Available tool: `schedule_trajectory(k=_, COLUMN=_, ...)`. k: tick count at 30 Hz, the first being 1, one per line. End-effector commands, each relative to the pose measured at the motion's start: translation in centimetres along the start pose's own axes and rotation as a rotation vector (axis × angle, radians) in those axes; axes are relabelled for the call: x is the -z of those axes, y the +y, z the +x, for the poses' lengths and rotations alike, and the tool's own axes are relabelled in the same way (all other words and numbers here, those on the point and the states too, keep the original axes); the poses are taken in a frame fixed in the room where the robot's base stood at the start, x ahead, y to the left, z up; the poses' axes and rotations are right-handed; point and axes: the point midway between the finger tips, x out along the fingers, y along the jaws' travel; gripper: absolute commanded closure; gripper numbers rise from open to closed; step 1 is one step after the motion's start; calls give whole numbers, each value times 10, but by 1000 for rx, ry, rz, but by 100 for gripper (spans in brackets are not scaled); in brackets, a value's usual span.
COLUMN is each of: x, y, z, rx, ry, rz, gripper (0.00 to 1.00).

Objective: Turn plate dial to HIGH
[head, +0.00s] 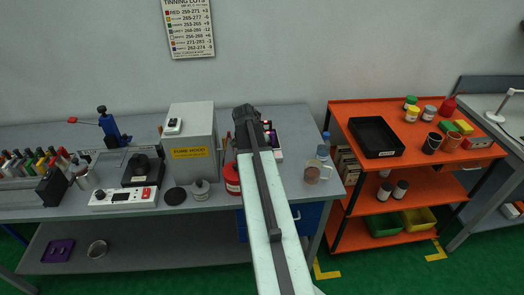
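A hot plate with a dark top (130,174) and a white front panel (112,202) sits on the left part of the grey bench. A small dark knob that looks like the dial (100,195) is at the left of the panel, and a red switch (146,193) is at its right. A dark round pot stands on the plate. The dial's setting and markings are too small to read. My arm reaches forward over the bench, and my gripper (248,118) is right of the fume hood box, well away from the dial. Its fingers cannot be made out.
The fume hood box (190,142) stands between the hot plate and my arm. A small bottle (200,189) and a red container (232,180) are near the bench's front edge. Several markers (35,160) stand at the left. An orange cart (370,110) is at the right.

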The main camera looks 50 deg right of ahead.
Motion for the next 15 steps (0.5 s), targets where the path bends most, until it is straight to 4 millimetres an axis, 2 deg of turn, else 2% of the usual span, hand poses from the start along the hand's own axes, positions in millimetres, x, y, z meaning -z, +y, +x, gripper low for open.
schedule_trajectory(k=14, x=-1, y=1, z=0, rx=-9, ry=-2, rz=15, gripper=100)
schedule_trajectory(k=15, x=-1, y=1, z=0, rx=-9, ry=-2, rz=15, gripper=74)
